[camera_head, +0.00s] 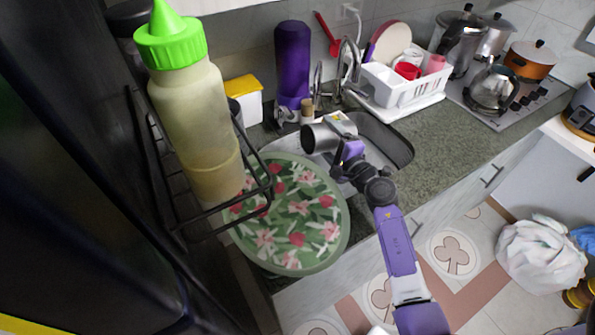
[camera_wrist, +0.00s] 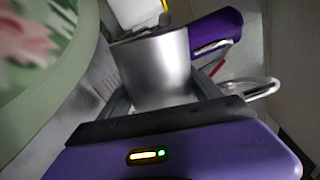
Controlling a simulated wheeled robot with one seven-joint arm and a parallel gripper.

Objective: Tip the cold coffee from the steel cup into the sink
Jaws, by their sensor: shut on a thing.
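The steel cup (camera_head: 327,132) is held over the left part of the sink (camera_head: 398,148). It is tipped onto its side, with its dark mouth facing left in the head view. My gripper (camera_head: 342,147) is shut on the cup. In the wrist view the steel cup (camera_wrist: 157,68) sits between the two fingers of my gripper (camera_wrist: 163,95). No coffee or falling stream can be made out, and the inside of the cup is too dark to read.
A round floral tray (camera_head: 290,215) lies left of the sink, near the cup. The faucet (camera_head: 350,65) and a purple bottle (camera_head: 293,62) stand behind. A white dish rack (camera_head: 405,88) is at the back right. The counter (camera_head: 450,140) right of the sink is clear.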

